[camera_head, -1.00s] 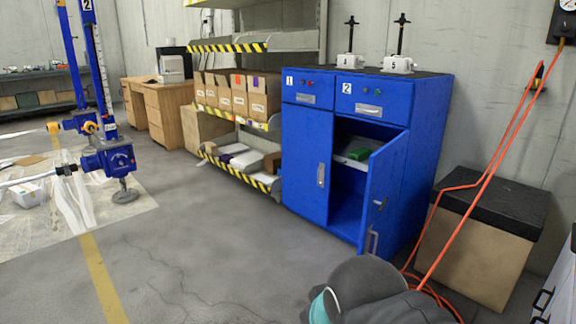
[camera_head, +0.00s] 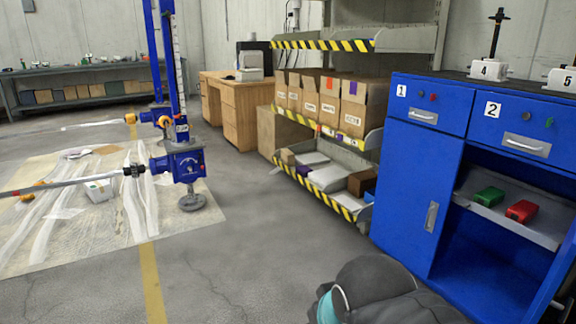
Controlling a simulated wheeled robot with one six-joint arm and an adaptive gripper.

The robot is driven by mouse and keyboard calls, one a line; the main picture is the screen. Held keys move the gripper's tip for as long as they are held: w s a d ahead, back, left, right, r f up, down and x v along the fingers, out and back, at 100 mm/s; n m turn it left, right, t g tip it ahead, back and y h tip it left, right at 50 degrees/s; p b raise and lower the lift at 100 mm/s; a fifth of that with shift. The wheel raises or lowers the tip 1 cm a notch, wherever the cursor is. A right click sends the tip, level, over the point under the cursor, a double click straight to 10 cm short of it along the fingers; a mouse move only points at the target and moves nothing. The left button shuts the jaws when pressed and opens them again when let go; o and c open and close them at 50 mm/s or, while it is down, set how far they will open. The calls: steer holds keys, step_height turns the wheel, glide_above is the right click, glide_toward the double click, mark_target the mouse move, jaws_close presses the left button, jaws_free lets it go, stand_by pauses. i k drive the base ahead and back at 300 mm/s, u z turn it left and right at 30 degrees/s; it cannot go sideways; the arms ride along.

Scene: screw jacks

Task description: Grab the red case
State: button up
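The red case (camera_head: 522,211) lies on the inner shelf of the blue cabinet (camera_head: 415,190), on the right side of the view. A green case (camera_head: 488,197) lies just left of it on the same shelf. The cabinet's right compartment is open and its left door is closed. A dark grey rounded part of my arm with a teal ring shows at the bottom centre. My gripper's fingers are not visible, and nothing of mine is at the shelf.
Blue jacks (camera_head: 186,163) stand by a plastic sheet (camera_head: 60,225) at left. The grey floor between is clear.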

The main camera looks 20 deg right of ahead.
mark_target(524, 211)
steer(key=z, duration=0.05)
steer(key=i, duration=1.85)
steer(key=z, duration=0.65)
steer(key=i, duration=1.05)
steer(key=z, duration=1.9)
steer(key=i, duration=0.8)
steer(key=z, duration=0.65)
